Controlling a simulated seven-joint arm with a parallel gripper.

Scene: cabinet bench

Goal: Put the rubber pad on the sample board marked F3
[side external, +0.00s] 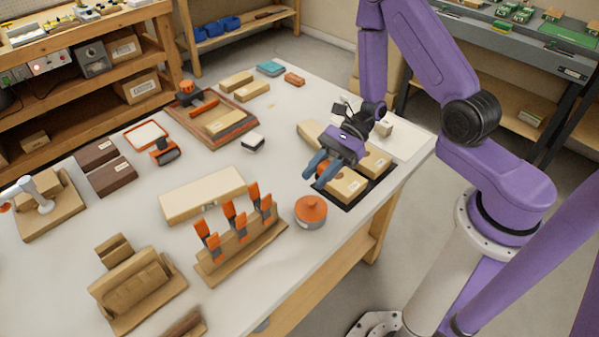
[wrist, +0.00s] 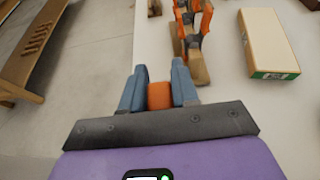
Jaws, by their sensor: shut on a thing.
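My gripper (side external: 318,170) is shut on a small orange piece (wrist: 159,96). The piece shows between the two blue fingers in the wrist view, and only a sliver of it shows in the side view. I cannot tell for sure that it is the rubber pad. The gripper is above the left end of a black mat (side external: 349,207) at the bench's right side. Tan boards with white labels, one nearer (side external: 346,186) and one farther (side external: 376,161), lie on the mat. The labels are too small to read, so I cannot tell which is F3. The gripper partly hides the boards.
A round orange-lidded pot (side external: 310,211) stands close below the gripper, near the front edge. A wooden rack with orange clips (side external: 240,240) and a long cream box (side external: 202,193) are to the left. A small white-and-black block (side external: 253,142) lies farther back.

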